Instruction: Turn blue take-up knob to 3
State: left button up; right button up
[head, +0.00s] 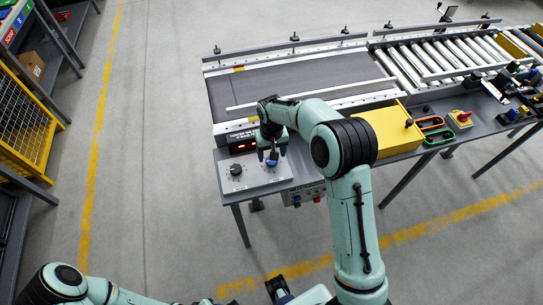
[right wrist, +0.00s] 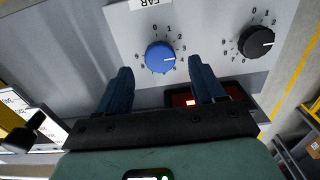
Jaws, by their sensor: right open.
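The blue knob (right wrist: 160,57) sits on a pale dial plate (right wrist: 205,22) with numbers around it. In the head view the blue knob (head: 271,162) is just below my right gripper (head: 270,150). My right gripper (right wrist: 160,68) is open, with one dark finger to each side of the blue knob's lower part in the wrist view, apart from it. My left arm lies along the bottom edge of the head view; a dark part there may be its gripper (head: 278,287).
A black knob (right wrist: 256,42) with its own dial shares the plate, beside the blue one. A red-lit display (head: 242,146) stands behind the knobs. A conveyor (head: 300,82) and a yellow box (head: 392,130) are beyond my right arm.

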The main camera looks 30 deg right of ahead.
notch_tip(320, 180, up, 10)
jog(key=shift+r+p, duration=0.15)
jog(key=shift+p, duration=0.2)
dwell(0.4)
